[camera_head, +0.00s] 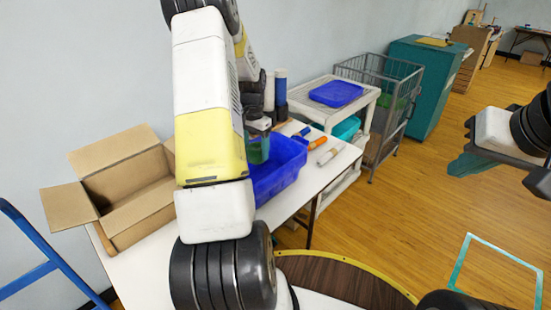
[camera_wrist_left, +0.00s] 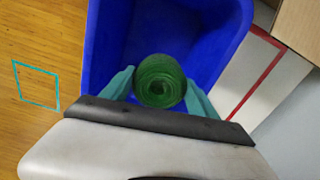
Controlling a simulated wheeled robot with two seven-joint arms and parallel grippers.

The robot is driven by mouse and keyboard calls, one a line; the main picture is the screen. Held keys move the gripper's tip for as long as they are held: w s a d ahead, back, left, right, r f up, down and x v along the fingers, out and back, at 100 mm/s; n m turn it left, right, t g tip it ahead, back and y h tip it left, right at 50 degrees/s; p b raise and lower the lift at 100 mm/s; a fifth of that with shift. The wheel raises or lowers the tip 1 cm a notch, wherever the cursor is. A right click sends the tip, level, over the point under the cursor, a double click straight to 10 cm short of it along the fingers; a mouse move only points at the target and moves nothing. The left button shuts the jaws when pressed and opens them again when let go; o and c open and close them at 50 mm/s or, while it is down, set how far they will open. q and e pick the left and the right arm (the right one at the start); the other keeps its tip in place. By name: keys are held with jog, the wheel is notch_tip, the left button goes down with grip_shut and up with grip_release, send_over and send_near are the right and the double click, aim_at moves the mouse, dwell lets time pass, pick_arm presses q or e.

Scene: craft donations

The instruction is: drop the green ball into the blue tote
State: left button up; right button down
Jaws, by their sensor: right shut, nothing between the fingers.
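The green ball (camera_wrist_left: 160,82), with a spiral pattern like wound yarn, sits between the teal fingers of my left gripper (camera_wrist_left: 161,92). The fingers press on it from both sides. The blue tote (camera_wrist_left: 103,45) lies open beneath the ball in the left wrist view, its inside showing blue and bare where visible. In the head view the tote (camera_head: 282,178) stands on the white table, partly hidden by my left arm, and my left gripper (camera_head: 258,148) is over its back left part. My right gripper (camera_head: 468,165) is shut and empty, over the floor at the right.
An open cardboard box (camera_head: 125,185) stands left of the tote. An orange marker (camera_head: 317,143) and a pale tube (camera_head: 328,156) lie right of it. Dark and blue cylinders (camera_head: 281,88) stand behind. A white cart (camera_head: 345,112) with a blue tray (camera_head: 336,93) is beyond.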

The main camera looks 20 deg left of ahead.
pick_arm(q)
jog(key=o, duration=0.4)
jog(key=shift+o, duration=0.2)
notch_tip(320, 180, up, 8)
jog(key=shift+f, duration=0.1)
dwell(0.3)
jog(key=s+d+r+t, duration=0.2)
jog(key=s+d+r, duration=0.2)
jog(key=d+r, duration=0.4)
jog(key=s+d+r+t, duration=0.1)
jog(key=s+d+r, duration=0.2)
jog(key=s, duration=0.4)
jog(key=s+d+r+n+t+h, duration=0.1)
jog(key=s+d+r, duration=0.3)
jog(key=s+d, duration=0.2)
jog(key=s+d+r+n+t+h, duration=0.1)
jog(key=s+d+r+t, duration=0.1)
jog(key=s, duration=0.6)
jog(key=d+r, duration=0.1)
jog(key=d, duration=0.1)
jog(key=shift+s+d+r, duration=0.15)
jog(key=shift+s+d, duration=0.05)
jog(key=shift+d, duration=0.2)
